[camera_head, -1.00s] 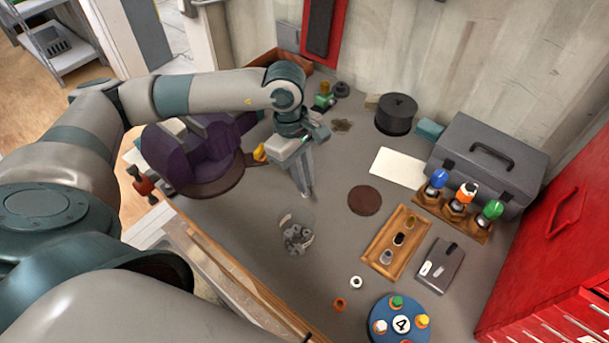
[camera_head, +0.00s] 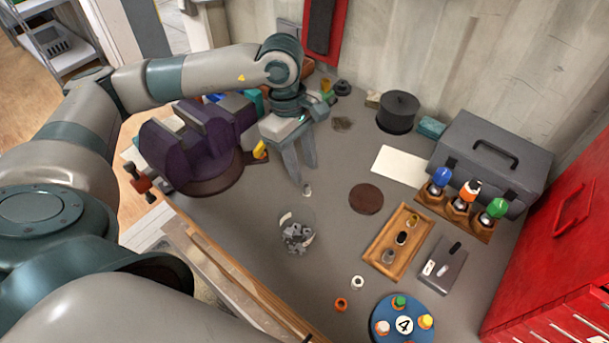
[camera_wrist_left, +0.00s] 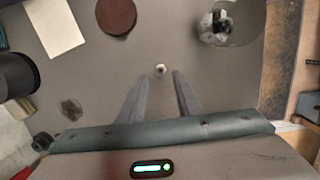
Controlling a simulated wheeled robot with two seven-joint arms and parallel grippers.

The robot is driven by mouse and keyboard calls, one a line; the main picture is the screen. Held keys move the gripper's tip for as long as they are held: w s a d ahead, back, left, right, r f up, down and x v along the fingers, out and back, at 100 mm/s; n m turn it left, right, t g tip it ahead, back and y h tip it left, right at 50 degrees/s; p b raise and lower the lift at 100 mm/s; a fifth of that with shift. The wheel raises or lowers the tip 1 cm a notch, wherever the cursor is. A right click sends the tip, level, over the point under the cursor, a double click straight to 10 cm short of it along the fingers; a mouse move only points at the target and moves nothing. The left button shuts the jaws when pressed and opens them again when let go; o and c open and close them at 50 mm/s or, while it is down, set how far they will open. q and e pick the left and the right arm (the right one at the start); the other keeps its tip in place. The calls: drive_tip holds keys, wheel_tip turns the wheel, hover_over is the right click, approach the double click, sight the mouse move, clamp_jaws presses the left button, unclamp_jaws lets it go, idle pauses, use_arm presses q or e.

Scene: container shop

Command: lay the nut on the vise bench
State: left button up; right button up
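The left wrist view shows the two fingers (camera_wrist_left: 160,74) apart. The purple vise (camera_head: 194,152) stands on the bench left of the gripper. My right gripper is out of view.
A clear container with metal pieces (camera_head: 297,236) stands in front of the nut. A dark brown disc (camera_head: 366,199), a wooden tray (camera_head: 386,265), a white ring (camera_head: 357,283) and an orange ring (camera_head: 341,304) lie to the right. A grey toolbox (camera_head: 494,155) stands at the back right.

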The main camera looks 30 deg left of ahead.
use_arm(q)
wheel_tip(320, 180, up, 8)
drive_tip(key=a+b, duration=0.1)
drive_tip(key=b, duration=0.1)
drive_tip(key=shift+a+b, duration=0.25)
drive_tip(key=shift+b, duration=0.15)
drive_tip(key=shift+d, duration=0.1)
